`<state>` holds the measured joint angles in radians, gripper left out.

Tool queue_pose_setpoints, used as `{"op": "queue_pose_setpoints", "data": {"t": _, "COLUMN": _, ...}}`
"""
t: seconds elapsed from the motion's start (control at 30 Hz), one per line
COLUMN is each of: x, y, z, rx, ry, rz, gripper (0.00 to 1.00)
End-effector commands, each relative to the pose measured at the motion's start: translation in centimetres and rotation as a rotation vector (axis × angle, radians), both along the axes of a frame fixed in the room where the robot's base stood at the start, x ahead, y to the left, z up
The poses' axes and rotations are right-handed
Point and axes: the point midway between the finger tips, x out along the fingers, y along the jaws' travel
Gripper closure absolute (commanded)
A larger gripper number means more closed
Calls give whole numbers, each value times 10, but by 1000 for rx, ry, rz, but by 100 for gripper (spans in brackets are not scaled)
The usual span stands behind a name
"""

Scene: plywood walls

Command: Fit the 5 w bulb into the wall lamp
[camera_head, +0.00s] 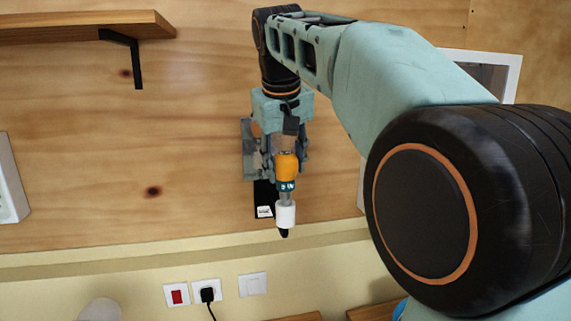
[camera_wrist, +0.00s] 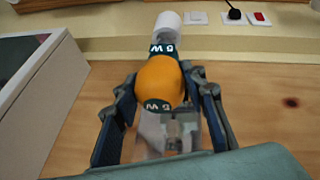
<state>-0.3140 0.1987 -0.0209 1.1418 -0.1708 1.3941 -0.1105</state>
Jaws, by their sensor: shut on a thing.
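The 5 W bulb has an orange globe (camera_head: 287,166) and a dark teal band lettered "W", with a grey metal base below. In the wrist view its orange globe (camera_wrist: 161,80) sits between my fingers, with "5 W" readable. My gripper (camera_head: 286,150) is shut on the bulb, its fingers on both sides of the globe (camera_wrist: 160,90). The wall lamp's white cylindrical socket (camera_head: 286,214) has a black end and lies in line with the bulb's base. It also shows in the wrist view (camera_wrist: 167,23). Base and socket meet or overlap in view; I cannot tell how far the base is inside.
A black plate with a white label (camera_head: 264,211) is on the plywood wall beside the socket. A wooden shelf (camera_head: 70,28) is at upper left. Below are a red switch (camera_head: 177,295), a plugged-in black plug (camera_head: 207,294) and a blank plate (camera_head: 252,284). A white-framed panel (camera_wrist: 30,85) stands left of my gripper.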

Motion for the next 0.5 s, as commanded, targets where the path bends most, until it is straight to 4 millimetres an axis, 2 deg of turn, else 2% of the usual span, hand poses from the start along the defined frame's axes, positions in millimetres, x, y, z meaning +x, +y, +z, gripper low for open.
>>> {"op": "queue_pose_setpoints", "data": {"t": 0.5, "x": 0, "y": 0, "z": -3, "rx": 0, "ry": -1, "rz": 0, "gripper": 86}}
